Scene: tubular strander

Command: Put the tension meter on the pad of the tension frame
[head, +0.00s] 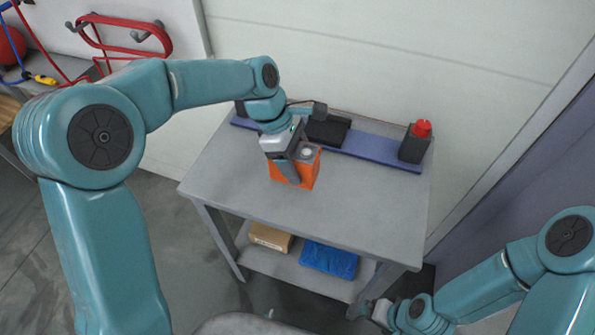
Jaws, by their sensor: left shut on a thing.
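The tension meter (309,172) is an orange box with a pale round dial on its grey top. My left gripper (291,174) reaches down from above and is shut on it, covering its left part.
A dark post with a red knob (421,128) stands at the bar's right end. A cardboard box (270,237) and a blue packet (329,260) lie on the lower shelf. A wall is close behind.

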